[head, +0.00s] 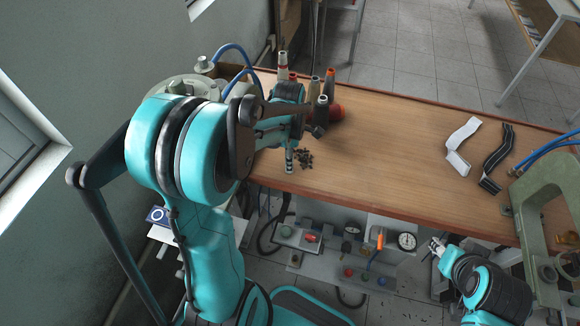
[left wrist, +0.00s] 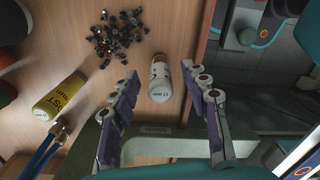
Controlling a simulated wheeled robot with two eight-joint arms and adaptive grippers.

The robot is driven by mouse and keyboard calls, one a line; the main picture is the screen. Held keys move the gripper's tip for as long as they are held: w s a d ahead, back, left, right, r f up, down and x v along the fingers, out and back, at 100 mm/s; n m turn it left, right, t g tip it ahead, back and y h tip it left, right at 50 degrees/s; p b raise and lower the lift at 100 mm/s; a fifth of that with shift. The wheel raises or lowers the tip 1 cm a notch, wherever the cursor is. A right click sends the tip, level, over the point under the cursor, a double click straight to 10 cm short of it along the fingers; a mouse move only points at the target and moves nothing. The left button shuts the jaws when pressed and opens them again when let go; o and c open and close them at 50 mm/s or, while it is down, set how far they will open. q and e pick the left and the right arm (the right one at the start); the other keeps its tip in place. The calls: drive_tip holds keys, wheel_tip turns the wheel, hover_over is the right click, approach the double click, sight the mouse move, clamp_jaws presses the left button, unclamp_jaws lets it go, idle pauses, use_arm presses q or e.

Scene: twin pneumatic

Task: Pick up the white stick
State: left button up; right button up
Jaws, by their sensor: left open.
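The white stick (left wrist: 160,72), a small white cylinder with printed text, is on the wooden table near its front edge. In the left wrist view it lies between the two fingers of my open left gripper (left wrist: 159,75), with a gap to each. In the head view a small pale cylinder with dark bands, which seems to be the white stick (head: 289,168), shows just below my left gripper (head: 285,125). My right gripper (head: 436,246) is at the lower right, off the table's front edge, and looks empty; its jaws are too small to judge.
A pile of small black parts (head: 305,158) lies beside the stick. Several thread spools (head: 329,85) stand behind the gripper. A yellow bottle (left wrist: 60,97) is to the left in the wrist view. A white strap (head: 460,145) and a green machine (head: 545,220) are at right; the table's middle is clear.

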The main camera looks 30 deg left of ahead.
use_arm(q)
drive_tip(key=shift+f, duration=0.25)
clamp_jaws()
drive_tip(key=shift+r, duration=0.1)
wheel_tip(320, 180, up, 4)
drive_tip(key=shift+r+p, duration=0.1)
drive_tip(key=shift+p, duration=0.8)
drive_tip(key=d+r+p, duration=0.2)
drive_tip(key=d+r, duration=0.4)
drive_tip(key=d, duration=0.5)
drive_tip(key=shift+d+r, duration=0.35)
drive_tip(key=c, duration=0.6)
unclamp_jaws()
drive_tip(key=shift+c, duration=0.2)
clamp_jaws()
